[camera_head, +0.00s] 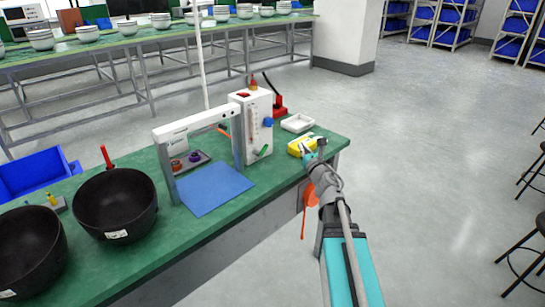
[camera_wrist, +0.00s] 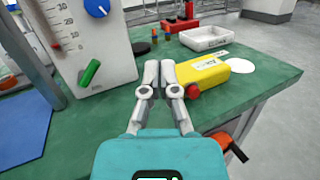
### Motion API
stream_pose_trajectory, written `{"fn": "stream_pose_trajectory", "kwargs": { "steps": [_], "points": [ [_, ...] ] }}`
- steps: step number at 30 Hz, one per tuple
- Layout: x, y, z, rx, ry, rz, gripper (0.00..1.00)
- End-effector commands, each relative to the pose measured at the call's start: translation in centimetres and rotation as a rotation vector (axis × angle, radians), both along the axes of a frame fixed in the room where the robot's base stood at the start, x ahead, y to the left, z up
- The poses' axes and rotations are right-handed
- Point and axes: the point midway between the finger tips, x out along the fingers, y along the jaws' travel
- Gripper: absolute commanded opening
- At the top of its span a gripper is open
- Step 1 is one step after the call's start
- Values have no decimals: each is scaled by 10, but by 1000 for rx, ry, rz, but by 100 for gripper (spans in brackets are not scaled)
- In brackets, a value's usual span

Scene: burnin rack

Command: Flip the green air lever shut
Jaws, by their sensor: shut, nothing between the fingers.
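The green air lever (camera_head: 261,152) is on the lower front of a white unit (camera_head: 249,112) with a scale and a blue knob. In the wrist view the green lever (camera_wrist: 89,72) lies tilted, its upper end to the right, left of my gripper. My gripper (camera_wrist: 159,66) is shut and empty, with its fingertips side by side above the green bench. It is apart from the lever. In the head view my gripper (camera_head: 318,148) is at the bench's right end, beside a yellow device.
The yellow device (camera_wrist: 201,73) with a red cap lies close to the right of my fingers. A white tray (camera_wrist: 206,37) and a red object (camera_wrist: 183,20) stand behind. A white frame (camera_head: 196,124) over a blue mat (camera_head: 214,188) is left of the unit. Black bowls (camera_head: 114,205) stand farther left.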

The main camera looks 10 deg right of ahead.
Motion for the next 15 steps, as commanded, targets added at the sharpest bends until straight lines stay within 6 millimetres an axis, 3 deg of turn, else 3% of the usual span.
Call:
{"fn": "stream_pose_trajectory", "kwargs": {
  "steps": [9, 15],
  "points": [
    [-9, 23, -25, -482, -83, 211, 0],
    [-19, 32, -40, -687, -128, 315, 0]
  ]
}}
